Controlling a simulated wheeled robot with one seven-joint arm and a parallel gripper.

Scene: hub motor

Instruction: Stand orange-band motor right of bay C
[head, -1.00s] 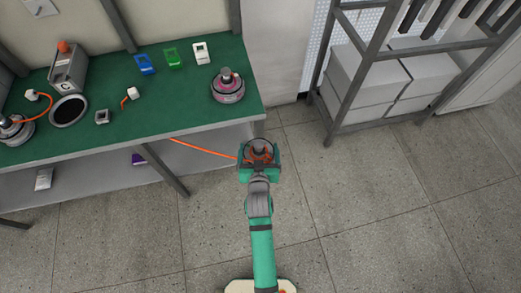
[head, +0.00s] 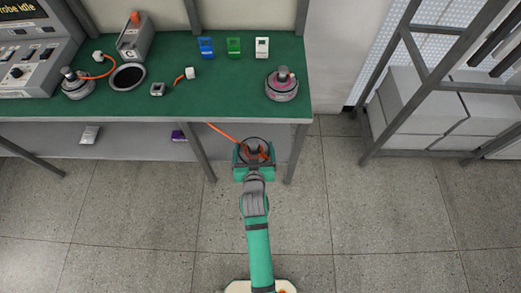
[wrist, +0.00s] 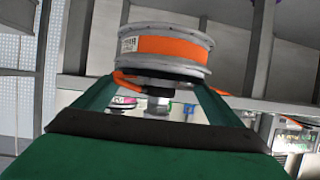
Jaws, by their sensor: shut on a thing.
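The orange-band motor (wrist: 165,45) is a silver drum with an orange band, a small label and a shaft. In the wrist view it fills the top middle, between my gripper's two fingers. In the head view my gripper (head: 254,155) is shut on the motor (head: 254,148) and holds it just in front of the green bench (head: 215,95), off its top. An orange cable (head: 222,132) runs from the motor toward the bench edge.
A pink-marked motor (head: 282,84) stands at the bench's right end. A metal rack (head: 395,95) stands right. The bench's middle front is clear.

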